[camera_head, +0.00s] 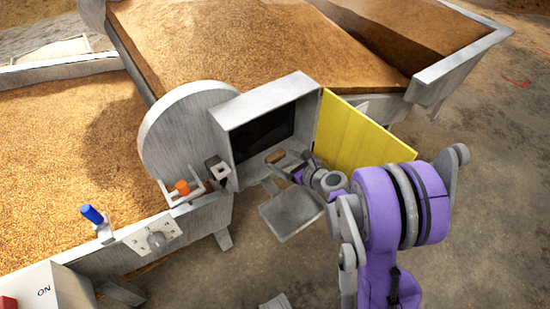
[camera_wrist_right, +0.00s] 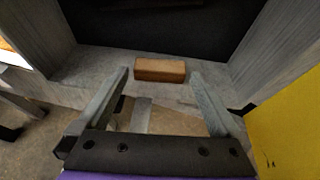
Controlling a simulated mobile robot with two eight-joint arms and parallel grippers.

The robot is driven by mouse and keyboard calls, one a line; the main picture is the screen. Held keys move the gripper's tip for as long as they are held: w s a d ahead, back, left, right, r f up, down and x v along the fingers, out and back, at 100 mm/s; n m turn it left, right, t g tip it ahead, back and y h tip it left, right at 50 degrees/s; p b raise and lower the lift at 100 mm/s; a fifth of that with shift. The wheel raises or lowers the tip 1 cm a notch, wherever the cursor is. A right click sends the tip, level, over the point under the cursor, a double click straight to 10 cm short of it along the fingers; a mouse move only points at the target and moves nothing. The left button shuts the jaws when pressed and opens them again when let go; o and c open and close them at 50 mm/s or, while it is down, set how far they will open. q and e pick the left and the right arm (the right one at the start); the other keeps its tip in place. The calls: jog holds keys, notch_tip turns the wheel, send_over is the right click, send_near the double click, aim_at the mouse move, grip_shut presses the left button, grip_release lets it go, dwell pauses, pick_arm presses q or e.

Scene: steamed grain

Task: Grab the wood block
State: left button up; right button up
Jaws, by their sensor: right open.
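The wood block (camera_wrist_right: 160,69) is a small brown bar. In the right wrist view it lies on the floor of the grey box, near its front edge, between and just beyond my fingertips. It also shows in the head view (camera_head: 275,156). My right gripper (camera_wrist_right: 162,82) is open and empty, its two fingers spread to either side of the block's front and apart from it. In the head view my right gripper (camera_head: 285,167) is at the mouth of the box, small and partly hidden by its wrist. My left gripper is in neither view.
The grey box (camera_head: 225,127) is open, with a dark interior. Its yellow door (camera_head: 358,135) stands open at the right, close to my right arm. Left of the box are an orange knob (camera_head: 182,187) and a blue handle (camera_head: 92,215). Large grain-filled troughs lie behind.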

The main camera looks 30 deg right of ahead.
aim_at(278, 158)
jog(key=x, duration=0.3)
jog(key=shift+w+f, duration=0.1)
jog(key=c, duration=1)
